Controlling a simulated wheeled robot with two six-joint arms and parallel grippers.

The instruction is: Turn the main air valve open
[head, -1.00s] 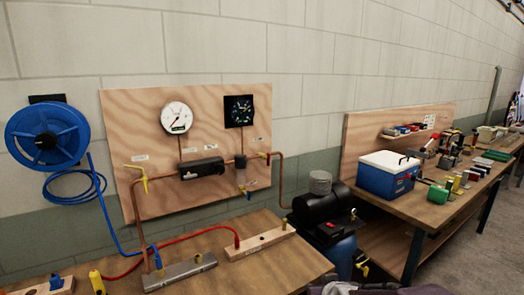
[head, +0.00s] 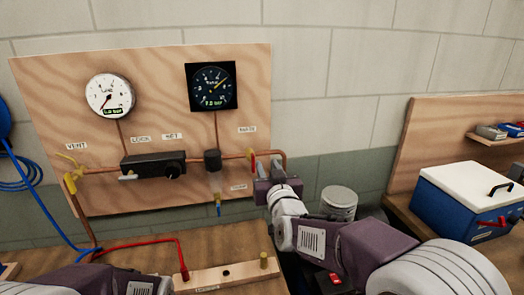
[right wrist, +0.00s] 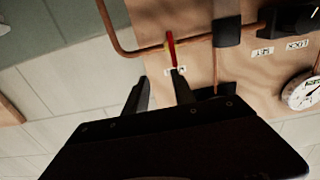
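The main air valve shows as a red lever (head: 252,162) on the copper pipe at the right end of the wooden panel. In the right wrist view the red lever (right wrist: 171,48) stands roughly in line with the label below it and across the pipe. My right gripper (head: 266,171) is just right of the lever in the head view. In the right wrist view its two fingers (right wrist: 160,88) are apart with nothing between them, and the lever is beyond the fingertips. My left arm shows at the bottom left of the head view; its gripper is out of view.
The wooden panel (head: 40,120) carries a white gauge (head: 109,95), a dark gauge (head: 212,86), a black regulator (head: 153,165) and a yellow vent valve (head: 70,165). A blue cooler (head: 465,205) stands at right. A red hose (head: 140,241) lies on the bench below.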

